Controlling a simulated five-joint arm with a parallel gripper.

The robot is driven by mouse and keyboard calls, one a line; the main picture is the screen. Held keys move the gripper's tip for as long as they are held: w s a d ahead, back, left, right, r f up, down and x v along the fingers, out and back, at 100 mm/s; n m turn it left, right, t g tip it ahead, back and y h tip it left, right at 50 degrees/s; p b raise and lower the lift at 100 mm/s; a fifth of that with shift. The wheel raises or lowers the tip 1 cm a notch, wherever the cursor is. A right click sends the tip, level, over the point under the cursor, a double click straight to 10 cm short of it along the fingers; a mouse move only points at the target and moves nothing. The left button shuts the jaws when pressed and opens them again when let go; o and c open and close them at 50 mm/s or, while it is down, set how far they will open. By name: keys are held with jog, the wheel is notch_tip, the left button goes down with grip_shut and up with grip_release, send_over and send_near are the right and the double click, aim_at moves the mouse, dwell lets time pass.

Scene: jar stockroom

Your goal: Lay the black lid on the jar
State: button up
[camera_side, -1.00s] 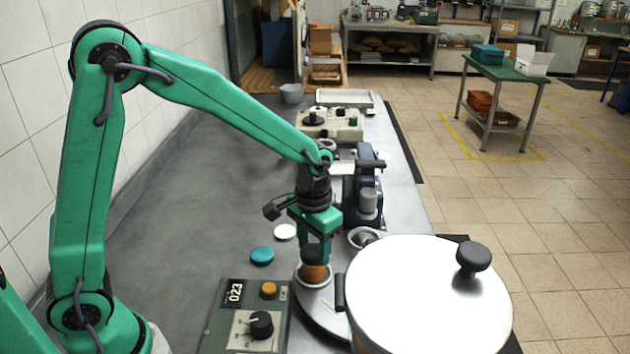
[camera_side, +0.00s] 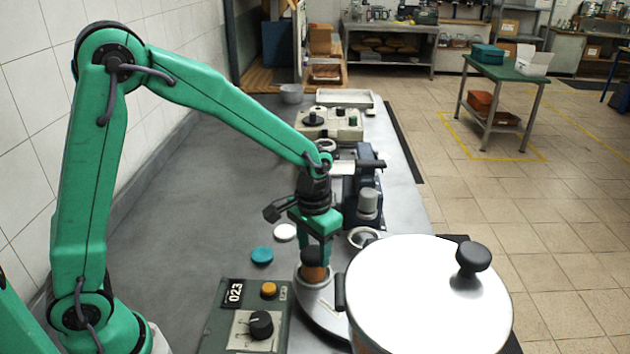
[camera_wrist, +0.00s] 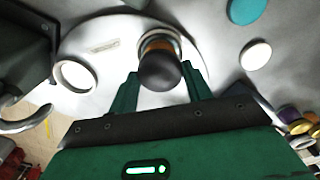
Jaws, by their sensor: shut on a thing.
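The black lid (camera_wrist: 160,71) is a dark dome between the two fingers of my gripper (camera_wrist: 163,82), which is shut on it. The side view shows the gripper (camera_side: 316,246) pointing down over the jar (camera_side: 315,272), with the lid dark between the fingers. The jar is amber and stands in a pale ring-shaped holder on a round metal plate. In the wrist view, the lid hides part of the jar (camera_wrist: 158,45). The lid is directly above the jar's top or at it; I cannot tell whether they touch.
A teal disc (camera_side: 262,255) and a white disc (camera_side: 284,232) lie left of the jar. A control box (camera_side: 240,318) stands in front. A large lidded pot (camera_side: 420,290) stands close on the right, and a dark blue device (camera_side: 362,195) behind. The left bench is clear.

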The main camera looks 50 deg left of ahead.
dwell(0.3)
jog(key=o, duration=1.4)
jog(key=shift+r, duration=0.1)
jog(key=shift+r, duration=3.35)
